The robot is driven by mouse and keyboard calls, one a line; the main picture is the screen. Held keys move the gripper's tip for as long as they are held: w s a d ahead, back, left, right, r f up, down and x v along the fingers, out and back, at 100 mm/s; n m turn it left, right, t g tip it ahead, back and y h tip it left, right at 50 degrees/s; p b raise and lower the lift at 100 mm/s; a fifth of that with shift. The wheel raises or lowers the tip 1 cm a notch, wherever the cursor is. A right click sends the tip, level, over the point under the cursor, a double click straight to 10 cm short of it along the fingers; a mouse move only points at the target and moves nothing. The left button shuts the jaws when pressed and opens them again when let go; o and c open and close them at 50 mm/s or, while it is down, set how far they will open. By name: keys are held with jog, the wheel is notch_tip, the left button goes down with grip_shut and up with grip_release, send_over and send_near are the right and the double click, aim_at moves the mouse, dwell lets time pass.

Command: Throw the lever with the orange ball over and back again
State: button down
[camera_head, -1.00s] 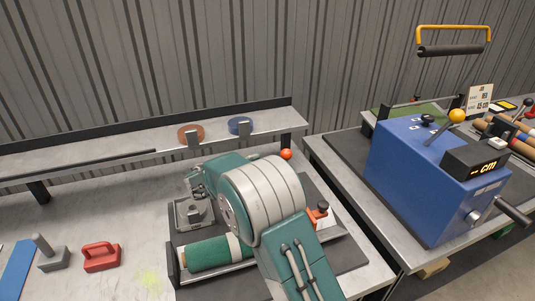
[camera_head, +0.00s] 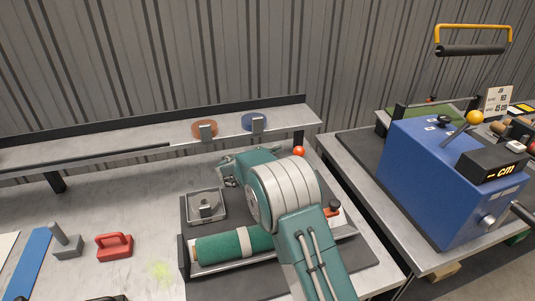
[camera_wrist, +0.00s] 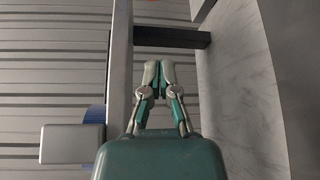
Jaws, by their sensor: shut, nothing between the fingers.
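A small orange-red ball (camera_head: 299,151) shows just beyond my arm in the head view, at the right end of the shelf; my arm hides what lies below it. A sliver of orange (camera_wrist: 150,1) shows at the top edge of the wrist view. A yellow-orange ball (camera_head: 474,117) tops a tilted lever on the blue machine (camera_head: 425,170) at the right. My gripper (camera_head: 226,172) is over the bench, left of the orange-red ball. In the wrist view my gripper (camera_wrist: 159,88) is shut and empty, touching nothing I can see.
The shelf (camera_head: 140,140) with brown (camera_head: 204,128) and blue (camera_head: 253,121) tape rolls runs behind my gripper. A green turf roll (camera_head: 222,246) lies in a cradle beside my arm. A red-handled tool (camera_head: 114,248) stands at the left. A gap separates the two benches.

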jog(key=shift+s+d+r, duration=0.1)
jog(key=shift+s+d, duration=0.2)
jog(key=shift+d, duration=0.35)
jog(key=shift+s+d+r, duration=0.1)
jog(key=shift+s+d, duration=0.15)
jog(key=shift+d, duration=0.35)
jog(key=shift+s+d+r, duration=0.1)
jog(key=shift+s+d, duration=0.2)
jog(key=shift+d, duration=0.35)
jog(key=shift+a, duration=0.15)
